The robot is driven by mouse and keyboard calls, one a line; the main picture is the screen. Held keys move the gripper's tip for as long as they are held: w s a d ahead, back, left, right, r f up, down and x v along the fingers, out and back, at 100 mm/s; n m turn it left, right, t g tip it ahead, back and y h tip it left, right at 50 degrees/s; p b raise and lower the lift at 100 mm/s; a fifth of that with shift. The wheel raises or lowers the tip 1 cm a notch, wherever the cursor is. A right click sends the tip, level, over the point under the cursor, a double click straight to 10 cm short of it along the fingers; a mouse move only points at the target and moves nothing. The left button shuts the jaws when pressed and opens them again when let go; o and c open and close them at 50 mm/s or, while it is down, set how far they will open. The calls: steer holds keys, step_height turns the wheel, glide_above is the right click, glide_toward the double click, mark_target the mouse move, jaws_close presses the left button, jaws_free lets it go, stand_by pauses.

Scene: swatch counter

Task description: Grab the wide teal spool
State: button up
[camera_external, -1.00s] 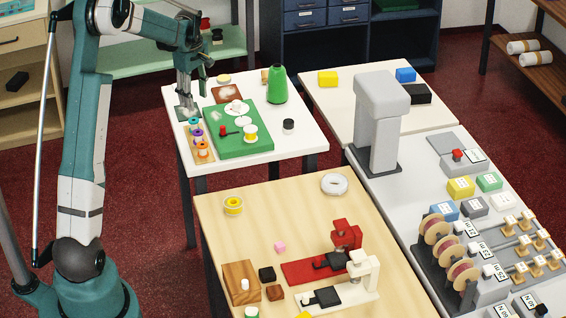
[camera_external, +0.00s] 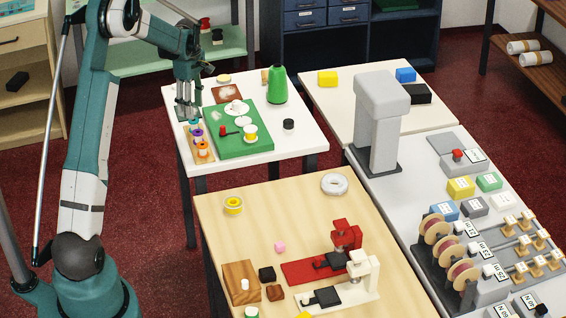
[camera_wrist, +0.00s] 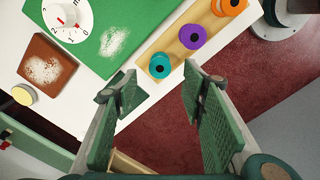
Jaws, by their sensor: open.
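The teal spool (camera_wrist: 160,66) stands at the end of a wooden rack (camera_wrist: 174,50), beside a purple spool (camera_wrist: 192,37) and an orange spool (camera_wrist: 229,5). In the wrist view it lies just beyond the gap between my fingertips, apart from both. My gripper (camera_wrist: 158,84) is open and empty, its green-padded fingers spread wide. In the external view my gripper (camera_external: 187,112) hangs over the back end of the rack and partly hides the teal spool. The purple spool (camera_external: 197,133) and orange spool (camera_external: 202,149) show in front of it there.
A green mat (camera_external: 232,147) beside the rack carries a white dial and a yellow-and-white spool (camera_external: 250,133). A tall green cone (camera_external: 277,87) and a brown square (camera_external: 226,94) stand farther back. The white table's left edge is close to the rack.

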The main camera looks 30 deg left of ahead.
mark_target(194, 120)
steer(key=shift+f, duration=1.2)
steer(key=shift+f, duration=0.15)
steer(key=shift+d+f, duration=0.1)
steer(key=shift+f, duration=2.35)
steer(key=c, duration=0.8)
